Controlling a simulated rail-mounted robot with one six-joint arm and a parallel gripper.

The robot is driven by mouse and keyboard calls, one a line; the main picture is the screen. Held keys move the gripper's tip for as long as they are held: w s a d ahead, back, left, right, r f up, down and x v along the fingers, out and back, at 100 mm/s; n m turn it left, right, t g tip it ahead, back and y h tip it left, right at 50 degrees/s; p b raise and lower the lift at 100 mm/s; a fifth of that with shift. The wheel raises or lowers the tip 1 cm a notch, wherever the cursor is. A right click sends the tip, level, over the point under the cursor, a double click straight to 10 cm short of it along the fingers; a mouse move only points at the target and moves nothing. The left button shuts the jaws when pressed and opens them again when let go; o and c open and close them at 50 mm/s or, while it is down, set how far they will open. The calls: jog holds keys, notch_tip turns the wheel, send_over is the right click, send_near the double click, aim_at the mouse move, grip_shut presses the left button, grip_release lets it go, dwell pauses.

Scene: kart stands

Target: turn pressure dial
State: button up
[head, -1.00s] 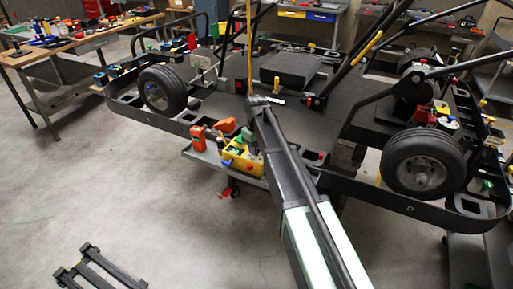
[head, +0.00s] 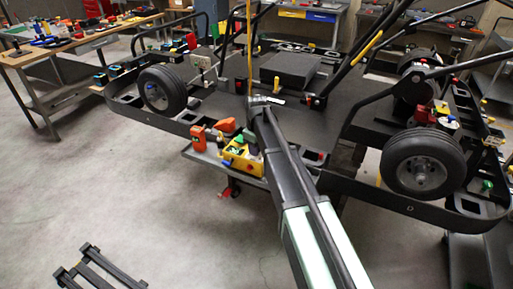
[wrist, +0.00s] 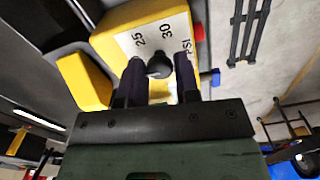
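The pressure dial is a dark knob (wrist: 159,66) on a yellow box (wrist: 108,40) with a white scale plate (wrist: 133,43) reading 25, 30 and PSI. In the wrist view my gripper (wrist: 160,72) has one dark finger on each side of the knob. Part of the scale is hidden behind the fingers, and I cannot make out a pointer. In the head view the yellow box (head: 236,168) sits on the low tray in front of the kart, and my arm hides the dial.
An orange-red item (head: 198,138) stands left of the box on the tray (head: 203,157). The kart's dark bumper (head: 150,117) runs behind, with wheels (head: 162,90) on both sides. A workbench (head: 70,48) is at the back left. A black frame (head: 98,270) lies on the open floor.

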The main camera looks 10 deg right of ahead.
jog(key=o, duration=0.4)
jog(key=shift+c, duration=0.2)
notch_tip(320, 180, up, 11)
jog(key=p, duration=1.1)
jog(key=shift+f, duration=0.1)
